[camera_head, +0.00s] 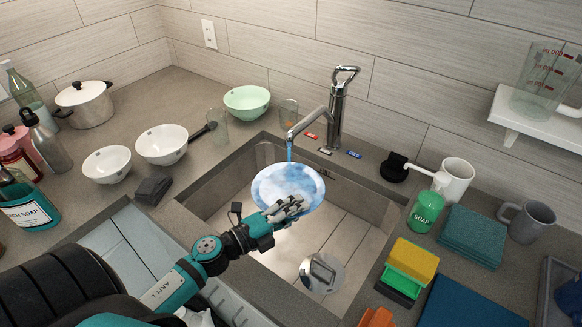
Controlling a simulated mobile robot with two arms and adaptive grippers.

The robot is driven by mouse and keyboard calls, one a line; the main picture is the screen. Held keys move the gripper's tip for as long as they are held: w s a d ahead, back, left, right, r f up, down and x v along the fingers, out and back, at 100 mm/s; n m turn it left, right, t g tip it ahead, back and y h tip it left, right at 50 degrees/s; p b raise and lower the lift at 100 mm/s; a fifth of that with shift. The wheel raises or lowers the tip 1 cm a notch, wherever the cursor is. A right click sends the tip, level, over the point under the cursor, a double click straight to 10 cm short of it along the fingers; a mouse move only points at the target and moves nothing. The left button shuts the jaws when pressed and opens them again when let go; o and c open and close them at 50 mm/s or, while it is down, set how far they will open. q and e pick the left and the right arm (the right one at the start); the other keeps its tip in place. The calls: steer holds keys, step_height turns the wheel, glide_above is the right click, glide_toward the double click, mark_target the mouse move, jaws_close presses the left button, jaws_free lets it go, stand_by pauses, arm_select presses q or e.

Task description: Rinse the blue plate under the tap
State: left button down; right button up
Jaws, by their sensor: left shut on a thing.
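The blue plate (288,178) is pale blue with whitish patches. It is held tilted over the sink (350,198), below the tap (336,112). A blue stream of water (290,150) comes from the spout and meets the plate's upper part. My left gripper (288,208) is shut on the lower edge of the plate and hides part of it. My right gripper is not in view.
A metal piece (322,272) sits in the sink's bottom. White bowls (162,144) and a green bowl (247,101) stand left and behind. A green soap bottle (426,208), sponges (412,258) and mugs (456,178) crowd the right counter.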

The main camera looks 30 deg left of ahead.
arm_select(q)
steer(key=shift+s+d+r+p, duration=0.15)
steer(key=shift+s+r+p, duration=0.25)
steer(key=shift+p, duration=0.1)
steer(key=s+r+p, duration=0.1)
steer(key=s+d+r+p, duration=0.2)
steer(key=shift+s+r, duration=0.1)
steer(key=shift+s, duration=0.25)
stand_by(0.4)
